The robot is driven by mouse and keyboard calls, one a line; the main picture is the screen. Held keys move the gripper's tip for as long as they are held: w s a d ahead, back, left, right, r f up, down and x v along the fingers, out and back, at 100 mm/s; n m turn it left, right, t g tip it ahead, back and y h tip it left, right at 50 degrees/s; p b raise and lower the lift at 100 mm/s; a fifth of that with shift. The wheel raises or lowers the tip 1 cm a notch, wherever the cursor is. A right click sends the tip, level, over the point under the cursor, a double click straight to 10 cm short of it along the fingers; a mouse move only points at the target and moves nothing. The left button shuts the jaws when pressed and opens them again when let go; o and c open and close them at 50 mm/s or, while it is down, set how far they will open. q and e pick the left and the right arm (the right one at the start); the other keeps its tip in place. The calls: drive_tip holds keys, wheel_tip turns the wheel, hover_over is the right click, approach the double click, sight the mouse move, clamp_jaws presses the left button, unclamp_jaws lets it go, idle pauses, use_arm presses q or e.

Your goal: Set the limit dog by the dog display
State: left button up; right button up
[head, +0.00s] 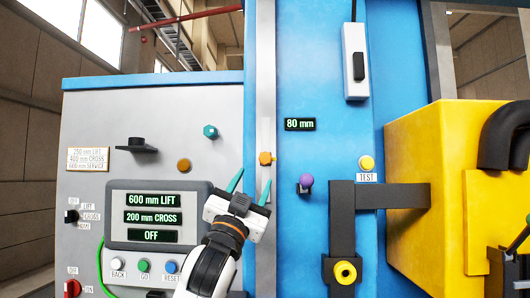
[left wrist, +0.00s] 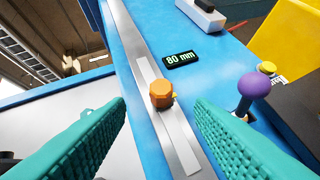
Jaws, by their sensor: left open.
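The limit dog looks to be the orange faceted knob (head: 265,158) on a vertical metal rail (head: 266,60) at the edge of the blue column. In the left wrist view the orange knob (left wrist: 161,94) sits on a pale strip of the rail, between my fingers but beyond their tips. The dog display (head: 300,124) reads 80 mm, right of the knob and higher; it also shows in the left wrist view (left wrist: 182,59). My left gripper (head: 251,184) is open and empty, just below and left of the knob, with teal fingers. My right gripper is not clearly visible.
A purple ball knob (head: 306,181) and a yellow TEST button (head: 367,163) are right of the rail. A grey control panel (head: 90,235) with a screen (head: 117,236) reading 600 mm LIFT, 200 mm CROSS and OFF stands left. A yellow housing (head: 430,150) fills the right.

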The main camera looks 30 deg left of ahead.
sight(263, 163)
use_arm(q)
drive_tip(key=p+x, duration=0.5)
drive_tip(key=x, duration=0.4)
drive_tip(key=shift+w, duration=0.25)
drive_tip(key=shift+c, duration=0.6)
